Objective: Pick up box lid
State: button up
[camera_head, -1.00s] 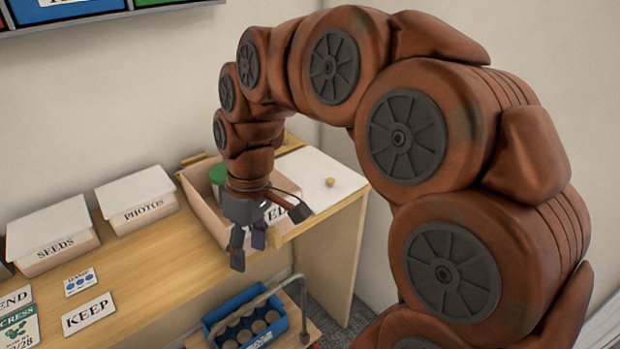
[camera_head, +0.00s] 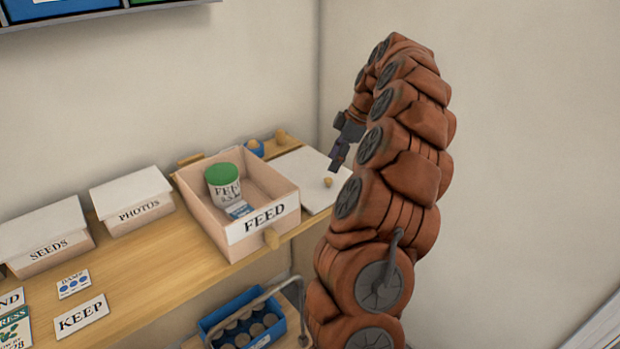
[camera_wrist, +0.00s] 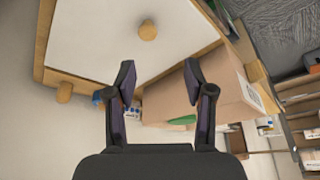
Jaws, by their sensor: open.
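The box lid (camera_head: 306,170) is a flat white panel with a small round wooden knob (camera_head: 327,182). It lies on the wooden shelf just right of the open FEED box (camera_head: 264,220). In the wrist view the white lid (camera_wrist: 90,45) fills the upper left, with its knob (camera_wrist: 147,30) near the top. My gripper (camera_head: 337,160) is above the right side of the lid, apart from it. In the wrist view its two fingers (camera_wrist: 160,85) are spread with nothing between them. The knob lies beyond the fingertips.
The FEED box holds a green-topped can (camera_head: 223,180) and a blue packet. Lidded SEEDS (camera_head: 48,235) and PHOTOS (camera_head: 133,200) boxes stand to the left. A small blue cup (camera_head: 255,149) sits behind the lid. A blue carrier (camera_head: 243,322) is below the shelf front.

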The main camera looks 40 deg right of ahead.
aim_at(329, 179)
jog(key=shift+s+d+f, duration=0.2)
jog(key=shift+d, duration=0.3)
jog(key=shift+s+d+f, duration=0.15)
jog(key=shift+d, duration=0.3)
jog(key=shift+f, duration=0.15)
jog(key=shift+p+x, duration=0.3)
jog(key=shift+x, duration=0.7)
jog(key=shift+w+p+x, duration=0.2)
jog(key=shift+p+x, duration=0.35)
jog(key=shift+x, duration=0.8)
jog(key=shift+w+p+x, duration=0.2)
jog(key=shift+p+x, duration=0.3)
jog(key=shift+x, duration=0.9)
jog(key=shift+d, duration=0.1)
grip_shut()
